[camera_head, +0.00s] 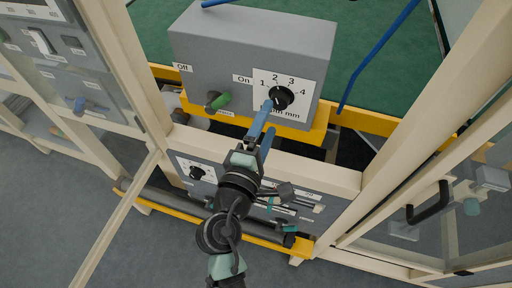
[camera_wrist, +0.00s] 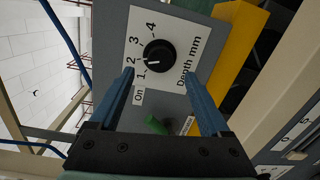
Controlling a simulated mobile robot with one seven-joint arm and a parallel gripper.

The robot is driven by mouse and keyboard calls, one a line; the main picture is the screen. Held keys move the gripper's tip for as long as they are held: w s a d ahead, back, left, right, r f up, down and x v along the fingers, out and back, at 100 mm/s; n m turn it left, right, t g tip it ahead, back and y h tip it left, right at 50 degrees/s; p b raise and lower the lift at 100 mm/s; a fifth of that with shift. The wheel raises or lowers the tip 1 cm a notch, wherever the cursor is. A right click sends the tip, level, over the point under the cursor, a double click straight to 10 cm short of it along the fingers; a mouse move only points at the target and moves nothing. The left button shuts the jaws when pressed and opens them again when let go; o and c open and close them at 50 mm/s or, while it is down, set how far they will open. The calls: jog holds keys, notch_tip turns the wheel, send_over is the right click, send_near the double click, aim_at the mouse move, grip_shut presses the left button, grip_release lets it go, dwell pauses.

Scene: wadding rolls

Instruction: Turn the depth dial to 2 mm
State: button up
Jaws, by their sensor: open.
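The depth dial is a round black knob (camera_head: 281,97) on a white plate marked 1 to 4, on the front of a grey box (camera_head: 210,50). In the wrist view the knob (camera_wrist: 158,56) lies just beyond the gap between my fingertips, with "Depth mm" printed beside it. A small pale mark on the knob appears to face the side near 1; its exact setting is hard to read. My gripper (camera_head: 268,118) has two blue fingers, open and empty, in front of the dial. The fingertips (camera_wrist: 159,73) appear on either side of the knob's lower edge; contact cannot be told.
A yellow rail (camera_head: 345,118) runs under the box. A cream frame post (camera_head: 400,100) stands to the right. Blue rods (camera_head: 380,50) rise behind.

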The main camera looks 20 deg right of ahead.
jog(key=b+v, duration=0.1)
jog(key=v, duration=0.6)
jog(key=shift+s, duration=0.1)
